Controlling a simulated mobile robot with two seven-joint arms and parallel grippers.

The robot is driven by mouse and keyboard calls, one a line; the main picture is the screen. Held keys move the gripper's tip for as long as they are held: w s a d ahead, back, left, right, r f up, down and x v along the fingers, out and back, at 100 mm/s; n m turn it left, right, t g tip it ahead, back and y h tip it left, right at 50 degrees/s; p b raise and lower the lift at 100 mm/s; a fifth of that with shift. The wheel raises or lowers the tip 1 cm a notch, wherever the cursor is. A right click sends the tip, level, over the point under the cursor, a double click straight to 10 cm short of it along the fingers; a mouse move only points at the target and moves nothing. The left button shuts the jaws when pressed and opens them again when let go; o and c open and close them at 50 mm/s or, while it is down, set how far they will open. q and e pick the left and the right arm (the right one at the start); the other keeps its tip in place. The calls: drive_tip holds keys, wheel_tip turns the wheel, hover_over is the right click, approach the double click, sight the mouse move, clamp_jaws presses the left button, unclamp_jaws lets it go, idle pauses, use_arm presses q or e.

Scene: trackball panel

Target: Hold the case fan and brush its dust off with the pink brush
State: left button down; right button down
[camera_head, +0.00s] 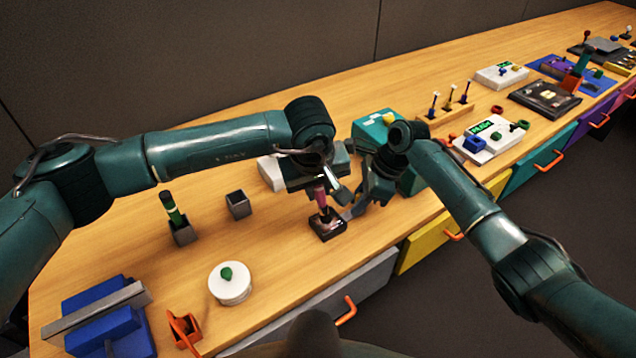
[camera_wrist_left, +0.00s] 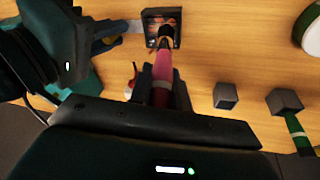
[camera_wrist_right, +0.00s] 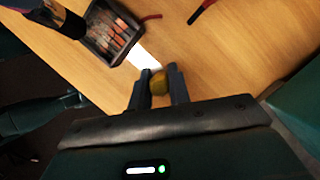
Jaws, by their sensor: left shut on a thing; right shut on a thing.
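The case fan (camera_head: 327,226) is a small dark square frame with reddish-brown patches inside, seen closest in the right wrist view (camera_wrist_right: 110,32). A pale flat tab runs from its side to my right gripper (camera_head: 357,205), which is shut on the tab's end, where a yellowish piece (camera_wrist_right: 158,82) shows between the fingers. My left gripper (camera_head: 318,184) is shut on the pink brush (camera_wrist_left: 162,70), held bristles down over the fan. The dark bristles overlap the fan's face in the left wrist view; I cannot tell whether they touch it.
A grey cup (camera_head: 238,204) and a holder with a green-handled tool (camera_head: 174,216) stand left. A white round box (camera_head: 229,284) with a green knob is in front. A teal box (camera_head: 377,130) stands behind my right gripper. Bare wood lies between the fan and white box.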

use_arm(q)
drive_tip(key=shift+f, duration=0.9)
idle(1.4)
drive_tip(key=shift+w+d, duration=0.3)
drive_tip(key=shift+d, duration=0.2)
drive_tip(key=shift+w+d, duration=0.35)
drive_tip(key=shift+d, duration=0.15)
drive_tip(key=shift+w+a, duration=0.1)
drive_tip(key=shift+w, duration=0.05)
drive_tip(key=shift+w+a, duration=0.25)
drive_tip(key=shift+w, duration=0.15)
drive_tip(key=shift+w+a, duration=0.1)
idle(0.3)
